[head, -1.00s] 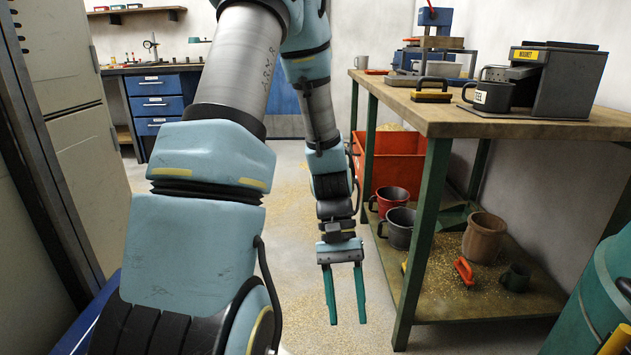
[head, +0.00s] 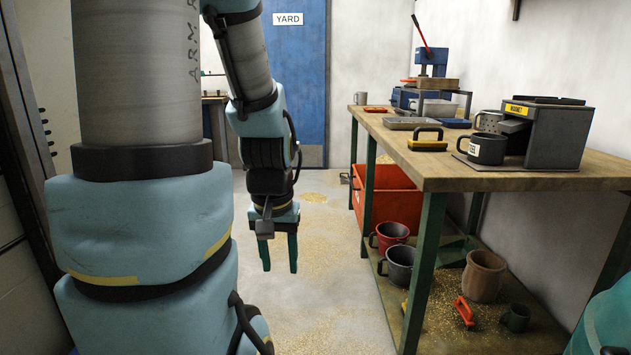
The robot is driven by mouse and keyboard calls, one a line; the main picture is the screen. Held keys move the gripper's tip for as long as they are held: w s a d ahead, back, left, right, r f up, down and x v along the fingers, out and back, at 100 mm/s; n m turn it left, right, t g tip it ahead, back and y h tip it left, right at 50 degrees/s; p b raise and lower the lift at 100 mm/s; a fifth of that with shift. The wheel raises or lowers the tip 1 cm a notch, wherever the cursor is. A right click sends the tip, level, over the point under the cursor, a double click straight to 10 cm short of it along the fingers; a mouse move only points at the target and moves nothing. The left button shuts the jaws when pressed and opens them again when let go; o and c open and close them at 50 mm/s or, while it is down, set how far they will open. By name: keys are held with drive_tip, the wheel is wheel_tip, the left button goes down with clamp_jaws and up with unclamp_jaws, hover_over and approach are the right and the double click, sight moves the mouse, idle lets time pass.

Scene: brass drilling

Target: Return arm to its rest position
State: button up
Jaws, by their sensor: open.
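My gripper (head: 279,253) hangs from my arm in the middle of the head view, left of the workbench. Its two green fingers point down and stand apart, with nothing between them. Below it is bare floor strewn with yellowish shavings. My arm rises on the left of the view and bends down to the gripper. The gripper touches nothing that I can see.
The wooden workbench (head: 440,165) on the right carries a dark mug (head: 487,149), a magnet machine (head: 556,130) and a blue press (head: 432,65). Its lower shelf holds pots and mugs; a red crate (head: 388,195) stands behind. A blue yard door (head: 297,90) is at the back.

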wheel_tip(320, 180, up, 19)
drive_tip(key=p, duration=1.7)
